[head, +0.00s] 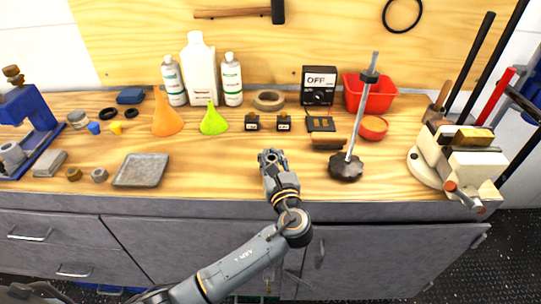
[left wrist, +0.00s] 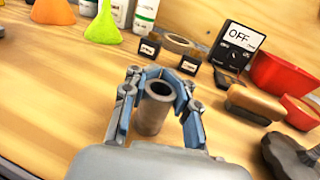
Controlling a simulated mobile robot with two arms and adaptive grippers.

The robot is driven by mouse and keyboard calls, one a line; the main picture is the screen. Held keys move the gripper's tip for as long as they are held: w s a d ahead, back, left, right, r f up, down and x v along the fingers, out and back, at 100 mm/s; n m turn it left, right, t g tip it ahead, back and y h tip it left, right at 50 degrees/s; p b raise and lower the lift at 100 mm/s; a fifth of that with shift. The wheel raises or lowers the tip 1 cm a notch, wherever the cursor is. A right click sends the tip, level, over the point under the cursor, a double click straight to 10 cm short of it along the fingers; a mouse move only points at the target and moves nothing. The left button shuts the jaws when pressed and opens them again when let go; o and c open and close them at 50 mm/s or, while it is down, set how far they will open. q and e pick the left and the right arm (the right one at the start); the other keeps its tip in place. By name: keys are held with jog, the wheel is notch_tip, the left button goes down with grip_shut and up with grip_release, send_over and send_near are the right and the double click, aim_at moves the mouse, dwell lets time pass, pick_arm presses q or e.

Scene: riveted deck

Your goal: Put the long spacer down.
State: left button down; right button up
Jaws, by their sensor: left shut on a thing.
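The long spacer (left wrist: 153,108) is a grey hollow cylinder, seen in the left wrist view with its open end up. My left gripper (left wrist: 160,82) is shut on it, one blue-padded finger on each side. In the head view my left gripper (head: 271,157) is over the front middle of the wooden bench top (head: 225,165). The spacer's lower end is partly hidden by the gripper, and I cannot tell whether it touches the wood. My right gripper is not in view.
A dark lumpy base with a tilted rod (head: 346,167) stands to the right of the gripper. Small black boxes (head: 283,122) and a brown block (head: 327,144) lie behind. A grey tray (head: 141,170) lies left, a vise (head: 470,160) far right. Bare wood is left of the gripper.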

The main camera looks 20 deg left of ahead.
pick_arm(q)
jog(key=c, duration=1)
grip_release()
jog(key=shift+f, duration=0.1)
jog(key=shift+s+d, duration=0.1)
jog(key=shift+s, duration=0.05)
jog(key=v, duration=1.1)
jog(key=shift+s+d+r, duration=0.2)
jog(key=shift+s+d, duration=0.05)
jog(key=shift+s, duration=0.1)
